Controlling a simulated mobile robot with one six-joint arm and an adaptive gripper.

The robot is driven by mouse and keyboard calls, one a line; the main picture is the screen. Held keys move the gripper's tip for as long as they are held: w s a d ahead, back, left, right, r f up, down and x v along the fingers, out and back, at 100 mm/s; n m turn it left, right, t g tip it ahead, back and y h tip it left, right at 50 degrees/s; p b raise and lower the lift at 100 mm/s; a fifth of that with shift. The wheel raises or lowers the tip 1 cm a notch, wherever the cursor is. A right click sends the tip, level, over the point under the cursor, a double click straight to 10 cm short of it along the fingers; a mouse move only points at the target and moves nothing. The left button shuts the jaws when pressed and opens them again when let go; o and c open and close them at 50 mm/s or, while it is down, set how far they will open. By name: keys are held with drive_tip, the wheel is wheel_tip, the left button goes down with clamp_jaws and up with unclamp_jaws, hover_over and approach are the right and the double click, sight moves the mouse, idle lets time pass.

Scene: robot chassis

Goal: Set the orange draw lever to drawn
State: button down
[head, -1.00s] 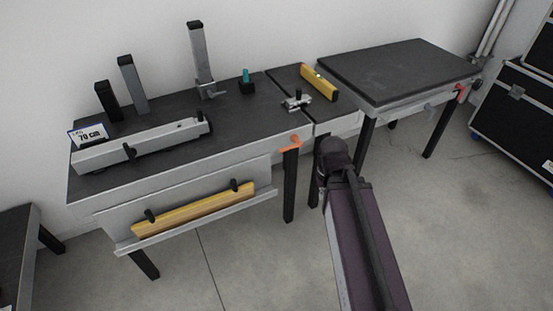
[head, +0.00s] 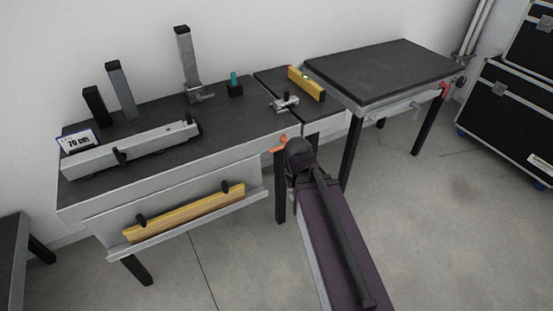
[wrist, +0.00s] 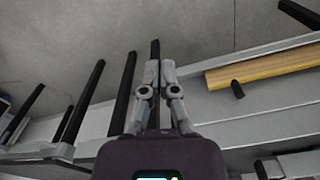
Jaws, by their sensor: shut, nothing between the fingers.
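The orange draw lever (head: 279,145) sits on the front right corner of the long workbench (head: 90,204). It shows as a small orange handle just left of my arm in the head view, and my arm may cover part of it. I cannot make it out in the wrist view. My gripper (wrist: 159,70) is shut and empty in the wrist view, with its two fingers side by side. Dark table legs show behind it. In the head view my arm hides the gripper, so its distance to the lever cannot be told.
A yellow-edged wooden board (head: 185,212) rests in a tray on the bench front. A second dark-topped table (head: 385,70) stands to the right, with a red handle (head: 445,90) at its corner. Black cases (head: 505,115) stand far right. Open floor lies in front.

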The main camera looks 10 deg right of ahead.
drive_tip(key=w+d+f+n+t+h+b, duration=0.1)
drive_tip(key=w+d+f+n+t+b, duration=0.3)
drive_tip(key=w+f+n+t+b, duration=0.55)
drive_tip(key=w+d+f+n+t+h+b, duration=0.1)
drive_tip(key=w+d+f+n+t+b, duration=0.55)
drive_tip(key=b, duration=1.05)
drive_tip(key=w+a+f+n+t+y+b, duration=0.1)
drive_tip(key=a+f+n+t+y+b, duration=0.1)
drive_tip(key=n+b, duration=0.9)
drive_tip(key=w+a+f+n+t+y+b, duration=0.1)
drive_tip(key=a+n+t+y+b, duration=0.4)
drive_tip(key=n+b, duration=0.6)
drive_tip(key=f+n+y, duration=0.1)
drive_tip(key=y, duration=0.1)
drive_tip(key=shift+w+a+n+y, duration=0.15)
drive_tip(key=shift+w+n+y, duration=0.15)
drive_tip(key=shift+w, duration=0.05)
